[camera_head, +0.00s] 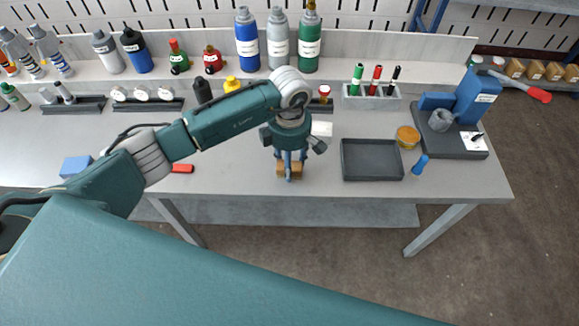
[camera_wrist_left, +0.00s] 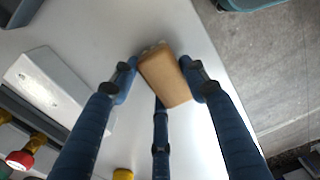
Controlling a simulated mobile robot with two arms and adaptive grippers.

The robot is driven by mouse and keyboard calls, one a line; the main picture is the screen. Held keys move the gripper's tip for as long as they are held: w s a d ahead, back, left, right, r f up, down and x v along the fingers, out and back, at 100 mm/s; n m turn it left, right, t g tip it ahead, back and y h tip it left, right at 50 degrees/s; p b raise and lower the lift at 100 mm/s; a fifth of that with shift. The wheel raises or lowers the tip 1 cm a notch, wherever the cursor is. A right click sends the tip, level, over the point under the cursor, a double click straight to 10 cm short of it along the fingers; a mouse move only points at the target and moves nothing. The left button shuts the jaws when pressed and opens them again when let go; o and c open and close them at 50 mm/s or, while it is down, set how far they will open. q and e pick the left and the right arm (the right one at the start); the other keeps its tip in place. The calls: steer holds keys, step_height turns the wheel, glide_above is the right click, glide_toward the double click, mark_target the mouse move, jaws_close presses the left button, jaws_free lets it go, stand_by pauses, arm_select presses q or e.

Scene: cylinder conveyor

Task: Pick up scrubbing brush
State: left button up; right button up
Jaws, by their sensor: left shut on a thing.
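The scrubbing brush has a tan, wooden-looking block body. In the left wrist view the brush (camera_wrist_left: 168,80) sits between the blue fingers, with pale bristles just showing at its upper end. In the head view the brush (camera_head: 296,170) is partly hidden by the fingers, near the table's front edge. My left gripper (camera_head: 289,170) points down and is shut on the brush; it also shows in the left wrist view (camera_wrist_left: 160,85). I cannot tell whether the brush touches the table. My right gripper is in neither view.
The grey table (camera_head: 235,178) has bare room left of the gripper. A dark tray (camera_head: 372,160) lies to the right, with a blue-handled tool (camera_head: 420,165) beyond it. A red item (camera_head: 182,168) and a blue block (camera_head: 75,166) lie left. Several bottles line the back.

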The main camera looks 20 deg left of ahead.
arm_select(q)
step_height(320, 180, up, 20)
steer(key=b, duration=0.3)
stand_by(0.3)
steer(key=shift+o, duration=1.3)
steer(key=shift+c, duration=0.7)
